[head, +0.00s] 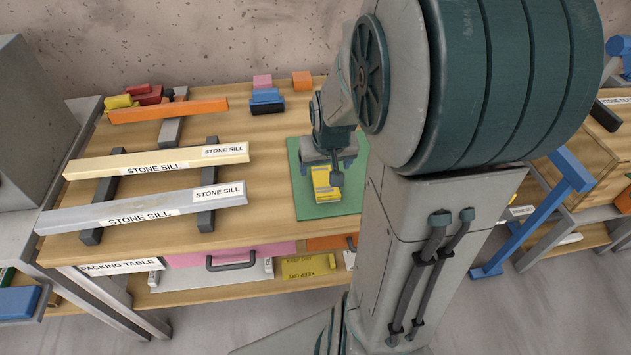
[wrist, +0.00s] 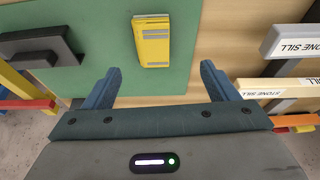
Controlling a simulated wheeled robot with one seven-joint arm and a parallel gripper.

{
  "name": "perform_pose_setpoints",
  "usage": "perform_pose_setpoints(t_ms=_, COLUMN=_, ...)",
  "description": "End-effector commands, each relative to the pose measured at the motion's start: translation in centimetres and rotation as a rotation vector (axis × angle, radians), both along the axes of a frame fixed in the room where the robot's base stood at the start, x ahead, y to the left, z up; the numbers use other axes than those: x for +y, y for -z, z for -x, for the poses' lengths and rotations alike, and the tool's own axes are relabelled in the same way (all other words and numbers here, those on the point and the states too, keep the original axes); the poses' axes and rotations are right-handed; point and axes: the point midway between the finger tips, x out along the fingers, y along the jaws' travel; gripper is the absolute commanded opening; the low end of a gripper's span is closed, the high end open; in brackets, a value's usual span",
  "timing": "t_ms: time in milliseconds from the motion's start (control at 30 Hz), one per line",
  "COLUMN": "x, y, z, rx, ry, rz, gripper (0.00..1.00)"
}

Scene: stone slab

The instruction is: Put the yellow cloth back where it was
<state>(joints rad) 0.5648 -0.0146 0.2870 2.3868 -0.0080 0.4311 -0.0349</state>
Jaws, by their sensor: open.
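A yellow folded piece with grey bands, which looks like the yellow cloth (head: 324,190), lies on a green mat (head: 308,209) at the right part of the wooden table. In the wrist view the yellow cloth (wrist: 152,42) lies flat on the green mat (wrist: 95,62), beyond my fingertips. My gripper (head: 326,166) is just above the cloth, pointing down; in the wrist view my gripper (wrist: 160,72) has its fingers wide apart with nothing between them. My arm hides the mat's right side in the head view.
Two stone sills, one cream (head: 110,165) and one grey (head: 90,214), lie on dark bearers at left. An orange bar (head: 168,110) and small coloured blocks are behind. A dark grey object (wrist: 40,48) stands beside the cloth on the mat. A yellow "KEEP DRY" item (head: 307,266) is below the tabletop.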

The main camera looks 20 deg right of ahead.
Motion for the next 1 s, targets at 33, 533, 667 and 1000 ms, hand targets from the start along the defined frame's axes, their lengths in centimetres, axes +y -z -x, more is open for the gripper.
perform_pose_setpoints(t_ms=33, x=1.4, y=-1.3, z=0.7, rx=0.001, ry=-0.029, rz=0.012, gripper=0.80)
perform_pose_setpoints(t_ms=533, x=10.0, y=-8.2, z=12.0, rx=0.063, ry=-0.232, rz=-0.021, gripper=0.80)
perform_pose_setpoints(t_ms=667, x=10.3, y=-8.4, z=12.8, rx=0.069, ry=-0.245, rz=-0.030, gripper=0.80)
perform_pose_setpoints(t_ms=1000, x=10.3, y=-8.4, z=12.8, rx=0.070, ry=-0.245, rz=-0.030, gripper=0.80)
